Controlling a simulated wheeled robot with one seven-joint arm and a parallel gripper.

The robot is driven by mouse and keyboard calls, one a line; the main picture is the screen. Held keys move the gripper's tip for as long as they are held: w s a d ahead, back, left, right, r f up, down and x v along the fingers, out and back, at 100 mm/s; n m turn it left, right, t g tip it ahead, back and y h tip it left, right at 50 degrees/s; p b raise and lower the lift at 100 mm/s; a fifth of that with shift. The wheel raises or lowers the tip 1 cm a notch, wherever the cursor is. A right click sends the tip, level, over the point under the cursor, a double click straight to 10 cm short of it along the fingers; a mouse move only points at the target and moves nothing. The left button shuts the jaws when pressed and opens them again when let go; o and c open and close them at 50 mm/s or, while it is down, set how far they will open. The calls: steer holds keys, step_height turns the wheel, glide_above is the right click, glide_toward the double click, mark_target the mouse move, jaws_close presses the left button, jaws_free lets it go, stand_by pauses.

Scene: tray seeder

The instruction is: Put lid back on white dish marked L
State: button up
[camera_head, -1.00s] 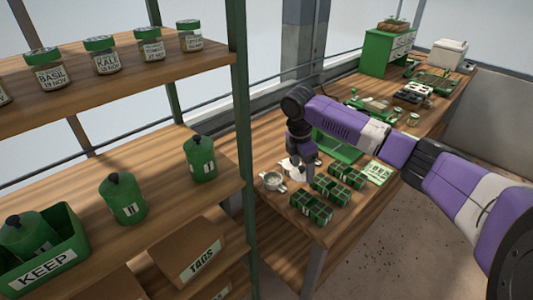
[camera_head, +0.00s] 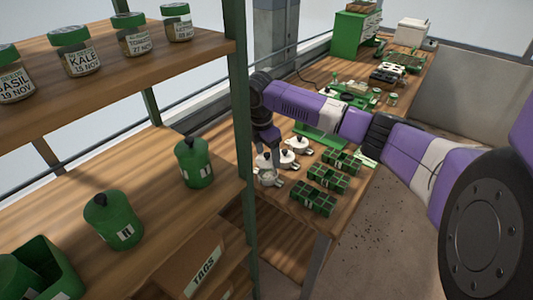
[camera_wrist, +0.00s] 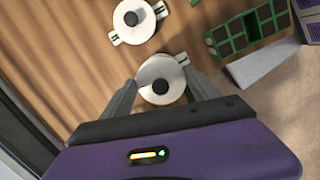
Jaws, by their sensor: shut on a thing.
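In the wrist view, my gripper (camera_wrist: 162,84) is shut on a round white lid (camera_wrist: 152,72) with a black knob, one finger at each side. A dish's handle shows beyond the lid's upper right edge; whether the lid rests on that dish or is above it is unclear. Another white dish (camera_wrist: 133,32), with lid and black knob, stands farther up. In the head view, my gripper (camera_head: 267,143) is above a group of small white dishes (camera_head: 298,145). The nearest dish (camera_head: 268,178) looks lidless and greyish inside. No L mark is readable.
Green cell trays (camera_head: 315,198) stand right of the dishes on the wooden bench. A shelf with a green post (camera_head: 240,120) stands at the left, holding green canisters (camera_head: 113,218) and labelled jars (camera_head: 75,52). More equipment stands at the bench's far end.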

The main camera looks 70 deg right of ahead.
steer(key=shift+f+b, duration=1.4)
steer(key=shift+f, duration=0.95)
steer(key=shift+d+p, duration=0.1)
steer(key=shift+p, duration=0.45)
steer(key=shift+s+f+p, duration=0.1)
steer(key=shift+f+p, duration=0.1)
steer(key=shift+p, duration=0.25)
stand_by(0.9)
steer(key=o, duration=1.4)
steer(key=shift+o, duration=0.6)
steer(key=shift+r, duration=0.1)
